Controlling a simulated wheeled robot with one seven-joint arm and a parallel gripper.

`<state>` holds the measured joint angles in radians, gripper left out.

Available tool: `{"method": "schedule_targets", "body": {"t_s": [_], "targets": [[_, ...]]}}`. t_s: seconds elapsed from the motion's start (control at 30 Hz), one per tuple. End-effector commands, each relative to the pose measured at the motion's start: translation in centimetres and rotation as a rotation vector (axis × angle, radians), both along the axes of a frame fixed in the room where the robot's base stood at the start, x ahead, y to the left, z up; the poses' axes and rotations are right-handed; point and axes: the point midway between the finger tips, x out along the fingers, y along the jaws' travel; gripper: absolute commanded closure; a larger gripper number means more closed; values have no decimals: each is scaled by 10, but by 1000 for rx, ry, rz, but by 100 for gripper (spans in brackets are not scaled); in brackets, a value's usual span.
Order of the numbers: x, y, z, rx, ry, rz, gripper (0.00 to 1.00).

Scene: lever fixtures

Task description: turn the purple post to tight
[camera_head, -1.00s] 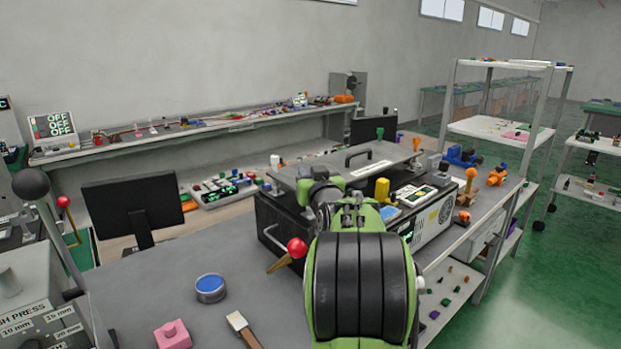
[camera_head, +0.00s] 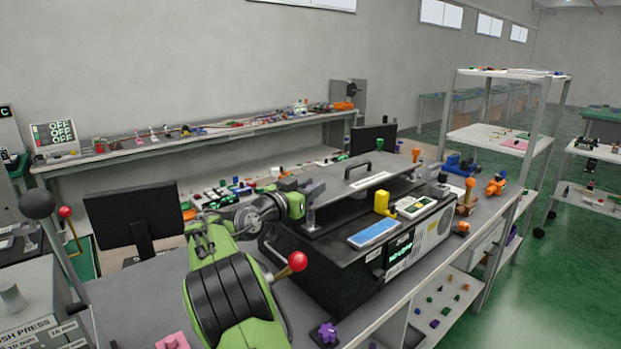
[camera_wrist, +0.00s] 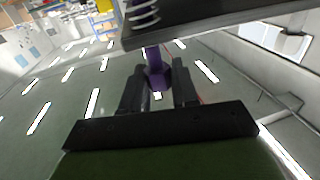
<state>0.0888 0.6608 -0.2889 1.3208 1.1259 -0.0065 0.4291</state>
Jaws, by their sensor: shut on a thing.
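In the wrist view, a purple post (camera_wrist: 158,70) with a wider end stands between the two dark fingers of my gripper (camera_wrist: 158,95). The fingers are shut on it, one on each side. It meets the underside or edge of a dark slab at the top of that view. In the head view, my gripper (camera_head: 313,193) is at the left end of the grey lid plate over the black box. The held purple post cannot be made out there. A separate purple star-shaped knob (camera_head: 327,332) shows at the bench's front edge.
The black box (camera_head: 330,265) bears a yellow block (camera_head: 382,202), a blue pad (camera_head: 373,233) and a grey lid plate (camera_head: 358,175). A red ball knob (camera_head: 297,261) is near my arm. A monitor (camera_head: 135,220) stands left. Orange fixtures (camera_head: 466,197) stand right.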

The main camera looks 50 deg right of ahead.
Motion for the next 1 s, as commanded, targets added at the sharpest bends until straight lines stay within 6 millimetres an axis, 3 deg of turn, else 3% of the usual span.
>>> {"method": "schedule_targets", "body": {"t_s": [0.4, 0.97, 1.0], "targets": [[1, 0, 2, 4, 5, -191, 100], [0, -1, -1, 3, 4, -219, 100], [0, -1, -1, 3, 4, -219, 67]]}}
